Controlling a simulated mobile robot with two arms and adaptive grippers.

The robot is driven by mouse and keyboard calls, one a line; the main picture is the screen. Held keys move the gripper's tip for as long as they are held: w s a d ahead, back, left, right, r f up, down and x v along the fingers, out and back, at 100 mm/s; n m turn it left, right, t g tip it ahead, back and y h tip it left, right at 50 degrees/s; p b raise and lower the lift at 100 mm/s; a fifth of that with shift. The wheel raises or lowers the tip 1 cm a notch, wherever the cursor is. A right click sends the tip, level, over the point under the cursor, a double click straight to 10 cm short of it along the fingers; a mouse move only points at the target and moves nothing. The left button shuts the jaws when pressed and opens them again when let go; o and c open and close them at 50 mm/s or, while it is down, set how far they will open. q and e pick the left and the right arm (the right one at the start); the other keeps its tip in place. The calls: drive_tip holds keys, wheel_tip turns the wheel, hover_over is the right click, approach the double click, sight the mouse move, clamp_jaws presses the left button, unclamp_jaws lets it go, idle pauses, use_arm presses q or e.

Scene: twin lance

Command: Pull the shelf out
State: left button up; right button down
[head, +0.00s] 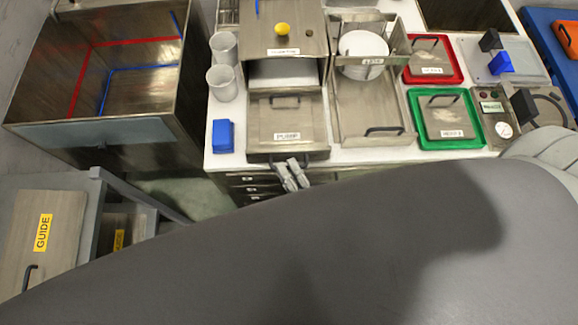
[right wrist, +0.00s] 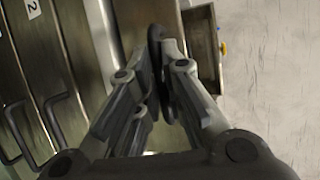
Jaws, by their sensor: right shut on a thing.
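A metal box (head: 285,38) with an open front stands on the white counter. In front of it lies a flat metal panel (head: 264,130) with a label and a dark handle (head: 285,98). I cannot tell whether this panel is the shelf or a lowered door. My right gripper (head: 290,174) is at the counter's front edge, just below the panel. In the right wrist view my right gripper (right wrist: 160,75) is shut on a dark handle (right wrist: 155,38). What that handle is fixed to is partly hidden by the fingers. My left gripper is not in view.
Drawers with handles (right wrist: 50,100) are beside the gripper, under the counter. White cups (head: 222,83) and a blue block (head: 223,136) stand left of the panel. A metal rack (head: 350,110) with white plates (head: 362,45) stands right. My grey arm covers the foreground.

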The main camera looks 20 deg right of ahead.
drive_tip(key=shift+s+a+f, duration=0.15)
drive_tip(key=c, duration=1.5)
unclamp_jaws()
drive_tip(key=shift+s, duration=0.15)
drive_tip(key=shift+c, duration=0.2)
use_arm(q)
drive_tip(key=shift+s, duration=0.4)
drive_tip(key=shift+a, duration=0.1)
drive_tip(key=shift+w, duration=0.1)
use_arm(e)
drive_tip(key=v, duration=1.2)
